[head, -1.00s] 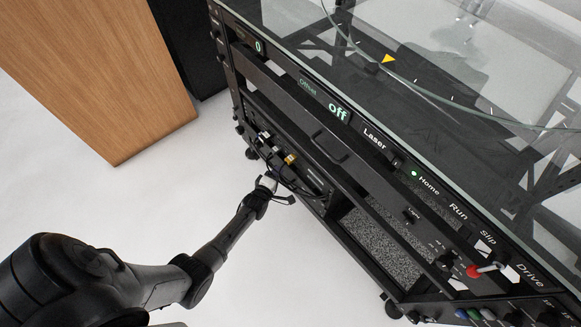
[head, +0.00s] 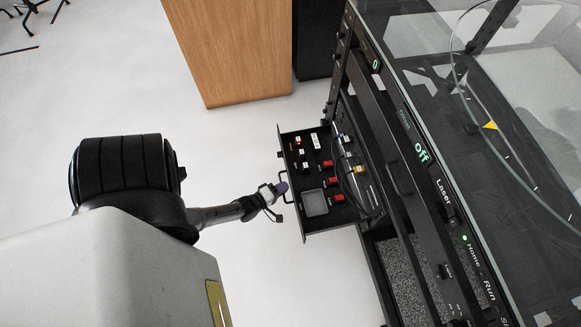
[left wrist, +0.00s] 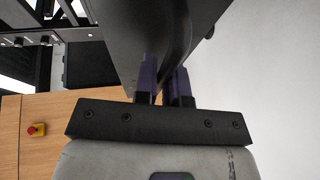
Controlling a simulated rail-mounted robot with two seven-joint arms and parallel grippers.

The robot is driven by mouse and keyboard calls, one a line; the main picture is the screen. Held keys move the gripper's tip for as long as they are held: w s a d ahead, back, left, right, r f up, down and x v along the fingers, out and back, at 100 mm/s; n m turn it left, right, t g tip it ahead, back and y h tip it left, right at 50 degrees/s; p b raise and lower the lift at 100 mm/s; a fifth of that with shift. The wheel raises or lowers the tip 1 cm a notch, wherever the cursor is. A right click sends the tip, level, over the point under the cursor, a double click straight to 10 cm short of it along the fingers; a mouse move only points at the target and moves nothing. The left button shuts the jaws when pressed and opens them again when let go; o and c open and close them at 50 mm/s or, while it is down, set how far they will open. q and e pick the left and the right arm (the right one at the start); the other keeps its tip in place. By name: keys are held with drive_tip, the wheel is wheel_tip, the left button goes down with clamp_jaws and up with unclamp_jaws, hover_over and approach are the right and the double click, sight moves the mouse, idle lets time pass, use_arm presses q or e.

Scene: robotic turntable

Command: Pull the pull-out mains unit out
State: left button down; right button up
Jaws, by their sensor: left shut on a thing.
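The pull-out mains unit (head: 313,222) is a black tray drawn well out of the rack's side in the head view. Red switches, small white labels, a grey square panel and cables show on it. My left gripper (head: 279,190) is at the tray's front edge and shut on its handle (head: 283,180). In the left wrist view the purple-padded fingers (left wrist: 165,80) close around a dark curved bar, which hides part of the contact. My right gripper is not in view.
The black rack (head: 397,180) with a glass top (head: 440,40) stands at the right. A wooden cabinet (head: 232,50) stands behind the tray.

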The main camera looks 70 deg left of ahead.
use_arm(q)
drive_tip(key=shift+s+r, duration=0.1)
drive_tip(key=shift+s, duration=0.4)
drive_tip(key=c, duration=1.5)
unclamp_jaws()
drive_tip(key=shift+s, duration=0.2)
drive_tip(key=p+v, duration=0.4)
drive_tip(key=v, duration=0.9)
drive_tip(key=shift+s, duration=0.25)
